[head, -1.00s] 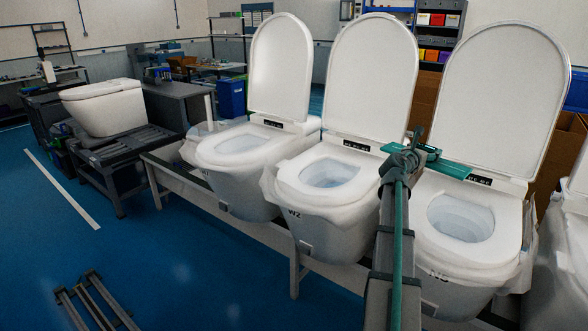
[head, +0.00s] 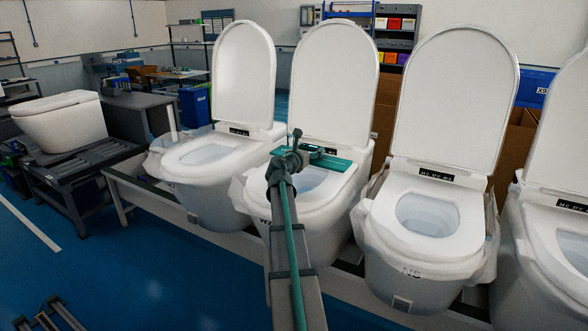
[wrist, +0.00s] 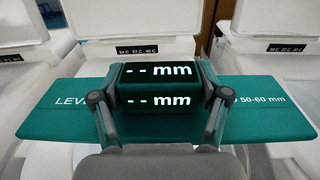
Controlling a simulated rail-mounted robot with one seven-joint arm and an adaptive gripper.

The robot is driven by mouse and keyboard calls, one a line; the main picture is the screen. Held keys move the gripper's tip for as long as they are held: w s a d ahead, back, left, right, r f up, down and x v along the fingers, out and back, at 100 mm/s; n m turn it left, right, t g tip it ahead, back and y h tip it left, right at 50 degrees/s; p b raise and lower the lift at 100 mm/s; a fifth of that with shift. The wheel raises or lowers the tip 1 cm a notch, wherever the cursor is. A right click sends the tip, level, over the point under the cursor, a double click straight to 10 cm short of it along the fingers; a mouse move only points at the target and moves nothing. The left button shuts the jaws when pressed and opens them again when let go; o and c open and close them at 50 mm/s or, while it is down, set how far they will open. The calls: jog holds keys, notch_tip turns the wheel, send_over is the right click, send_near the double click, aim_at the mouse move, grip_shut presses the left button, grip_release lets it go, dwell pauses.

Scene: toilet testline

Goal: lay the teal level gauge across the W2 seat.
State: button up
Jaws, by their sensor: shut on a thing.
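The teal level gauge (head: 333,162) is a flat plate with a raised body that shows two "- - mm" displays in the wrist view (wrist: 65,108). My gripper (head: 302,155) is shut on the raised body, with one finger on each side in the wrist view (wrist: 157,105). The W2 seat (head: 322,205) is white, with its lid up. In the head view the gauge lies sideways over the rear part of W2's opening. I cannot tell whether it touches the seat. My arm hides part of W2's front left.
Another open toilet (head: 205,151) stands left of W2. A third one (head: 385,215), right of W2, also has its lid up, and a further one (head: 555,235) is at the right edge. W2's raised lid (head: 335,80) stands just behind the gauge.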

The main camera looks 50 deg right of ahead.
jog(key=w+d, duration=0.1)
jog(key=w, duration=0.1)
jog(key=w+d+f, duration=0.1)
jog(key=w+d+f+p, duration=0.1)
jog(key=w, duration=0.1)
jog(key=shift+w+d+f, duration=0.25)
jog(key=shift+w+d, duration=0.05)
jog(key=w+d+f+p, duration=0.1)
jog(key=w+f, duration=0.3)
jog(key=f, duration=0.5)
jog(key=shift+d, duration=0.6)
jog(key=shift+f, duration=0.15)
jog(key=shift+f, duration=0.15)
jog(key=o, duration=1.5)
jog(key=shift+c, duration=0.2)
